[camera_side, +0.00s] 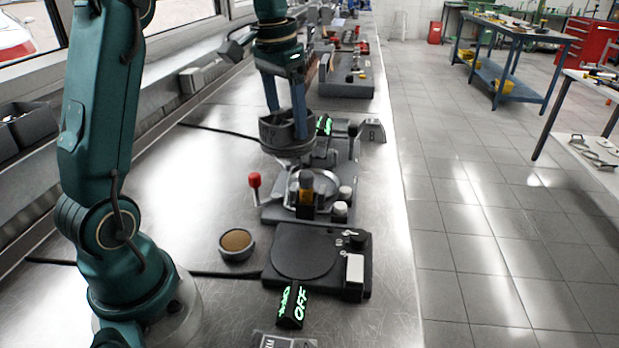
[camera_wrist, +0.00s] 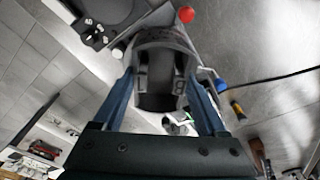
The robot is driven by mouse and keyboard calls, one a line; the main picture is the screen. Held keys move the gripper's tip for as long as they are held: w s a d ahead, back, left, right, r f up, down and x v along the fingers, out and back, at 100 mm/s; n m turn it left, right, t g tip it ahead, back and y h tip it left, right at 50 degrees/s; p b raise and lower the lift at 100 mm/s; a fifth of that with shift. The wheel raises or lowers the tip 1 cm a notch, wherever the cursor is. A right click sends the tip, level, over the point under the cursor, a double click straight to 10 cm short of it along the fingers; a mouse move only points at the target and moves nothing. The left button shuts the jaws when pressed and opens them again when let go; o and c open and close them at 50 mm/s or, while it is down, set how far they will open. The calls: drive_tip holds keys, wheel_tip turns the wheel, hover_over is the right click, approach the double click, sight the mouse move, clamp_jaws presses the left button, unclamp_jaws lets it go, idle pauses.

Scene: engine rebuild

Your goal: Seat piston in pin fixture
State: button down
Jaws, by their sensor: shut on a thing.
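My gripper (camera_side: 286,108) has blue fingers and points down at the bench. It is shut on the dark grey piston (camera_side: 276,136), with one finger on each side of its skirt. In the wrist view the gripper (camera_wrist: 161,80) has the hollow piston (camera_wrist: 160,98) upright between its fingers. The pin fixture (camera_side: 275,212), a grey base with a shiny round part and a red-knobbed lever, is just below and in front of the piston in the side view. I cannot tell whether the piston touches it; its lower edge overlaps the fixture's back part.
A black scale-like unit (camera_side: 318,283) with a round plate and a green "OFF" display (camera_side: 293,307) stands nearer the camera. A round brown-topped cup (camera_side: 237,243) sits left of it. Other fixtures (camera_side: 347,78) stand farther along the bench. The bench's left middle is clear.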

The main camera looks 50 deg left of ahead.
drive_tip(key=w+f+m, duration=0.1)
drive_tip(key=w+m, duration=0.1)
drive_tip(key=w+a+f+m, duration=0.1)
drive_tip(key=w+m, duration=0.1)
drive_tip(key=m, duration=0.1)
drive_tip(key=w+f+m+h, duration=0.1)
drive_tip(key=w+m, duration=0.1)
drive_tip(key=m, duration=0.1)
drive_tip(key=shift+w+a, duration=0.1)
drive_tip(key=shift+a, duration=0.2)
drive_tip(key=shift+w+f+m, duration=0.2)
drive_tip(key=shift+f+m, duration=0.1)
drive_tip(key=shift+m, duration=0.1)
drive_tip(key=shift+w+a+f, duration=0.1)
drive_tip(key=shift+w+f, duration=0.05)
drive_tip(key=shift+f, duration=1.2)
drive_tip(key=shift+w+a+f, duration=0.1)
drive_tip(key=shift+a+f, duration=0.05)
drive_tip(key=shift+f, duration=1.2)
drive_tip(key=shift+w+a+f, duration=0.1)
drive_tip(key=shift+w+f, duration=0.05)
drive_tip(key=shift+f, duration=1.2)
drive_tip(key=shift+f, duration=1)
unclamp_jaws()
wheel_tip(320, 180, up, 6)
